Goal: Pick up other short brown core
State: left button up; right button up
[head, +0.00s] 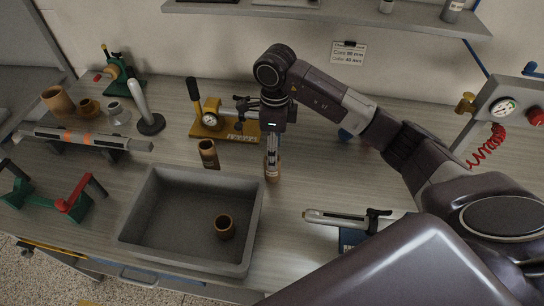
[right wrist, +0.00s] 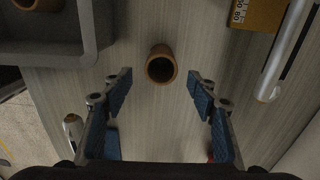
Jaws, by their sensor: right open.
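A short brown core (head: 272,174) stands on the table just right of the grey tray's back corner. In the right wrist view this core (right wrist: 161,66) shows its dark open end, just ahead of the fingertips and midway between them. My right gripper (head: 271,150) points down right above the core, and its fingers hide part of it. In the right wrist view the right gripper (right wrist: 160,82) is open and empty, with blue finger pads on both sides. Another brown core (head: 225,227) stands in the grey tray (head: 250,222). My left gripper is not in view.
A darker, taller brown core (head: 208,154) stands behind the tray. A yellow gauge stand (head: 225,131) is behind it. A blue-based tool (head: 350,219) lies to the right. Several rings and a roller fixture (head: 85,138) are at the left.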

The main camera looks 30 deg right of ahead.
jog(key=f+p, duration=0.1)
jog(key=f, duration=0.1)
jog(key=f+p, duration=0.1)
jog(key=f, duration=0.1)
jog(key=f+p, duration=0.1)
jog(key=f, duration=0.2)
jog(key=shift+w+a, duration=0.2)
jog(key=shift+w, duration=0.05)
jog(key=shift+f, duration=0.2)
jog(key=shift+c, duration=0.5)
jog(key=c, duration=1.1)
jog(key=shift+r, duration=0.15)
